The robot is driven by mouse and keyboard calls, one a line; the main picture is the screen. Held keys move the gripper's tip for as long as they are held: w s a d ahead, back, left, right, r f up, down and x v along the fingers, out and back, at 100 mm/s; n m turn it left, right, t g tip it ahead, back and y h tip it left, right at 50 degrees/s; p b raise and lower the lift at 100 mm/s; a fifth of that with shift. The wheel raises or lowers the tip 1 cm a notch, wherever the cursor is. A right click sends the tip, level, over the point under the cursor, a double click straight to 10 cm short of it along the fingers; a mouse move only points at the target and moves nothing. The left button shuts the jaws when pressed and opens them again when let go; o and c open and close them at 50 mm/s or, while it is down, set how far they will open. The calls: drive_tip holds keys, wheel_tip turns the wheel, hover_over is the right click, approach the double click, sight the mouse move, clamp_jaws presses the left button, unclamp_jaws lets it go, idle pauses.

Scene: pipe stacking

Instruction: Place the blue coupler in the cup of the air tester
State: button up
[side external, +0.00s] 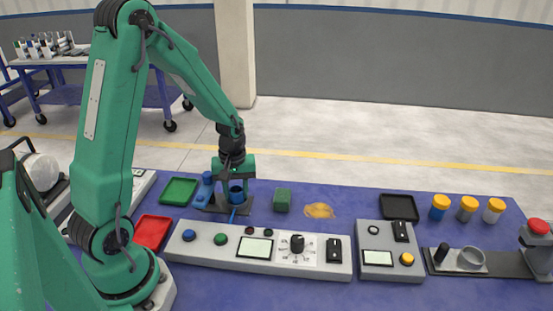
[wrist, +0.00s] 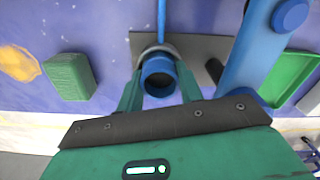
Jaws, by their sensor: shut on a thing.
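The blue coupler (side external: 236,193) is a short open tube between the fingers of my gripper (side external: 236,184). In the wrist view the coupler (wrist: 158,77) has its open end towards the camera, and my gripper (wrist: 158,85) is shut on it. The air tester appears to be the dark plate (wrist: 205,47) with a blue column (side external: 206,187) and a blue hose (wrist: 162,18). A grey rim, seemingly its cup (wrist: 150,49), shows just beyond the coupler, in line with it. The fingers hide the contact, so I cannot tell how deep the coupler sits.
A green block (side external: 282,199) and an orange patch (side external: 319,210) lie to the right. A green tray (side external: 179,190) and a red tray (side external: 153,231) are to the left. A long control panel (side external: 260,253) stands in front. Another grey cup (side external: 471,260) is at far right.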

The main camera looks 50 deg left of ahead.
sight(236, 190)
drive_tip(key=o, duration=1)
drive_tip(key=shift+r, duration=0.2)
drive_tip(key=shift+r, duration=6)
drive_tip(key=shift+d, duration=0.1)
drive_tip(key=shift+s+d+r+m+t, duration=0.95)
drive_tip(key=shift+s+d+r+m, duration=0.8)
drive_tip(key=shift+d+m, duration=0.25)
drive_tip(key=shift+s+d+r+m+t, duration=0.9)
drive_tip(key=shift+s+d+r+m, duration=0.7)
drive_tip(key=shift+s+d+m, duration=0.35)
drive_tip(key=shift+s+d+r+m+t, duration=0.95)
drive_tip(key=shift+s+d+r+m, duration=0.75)
drive_tip(key=shift+d+m, duration=0.35)
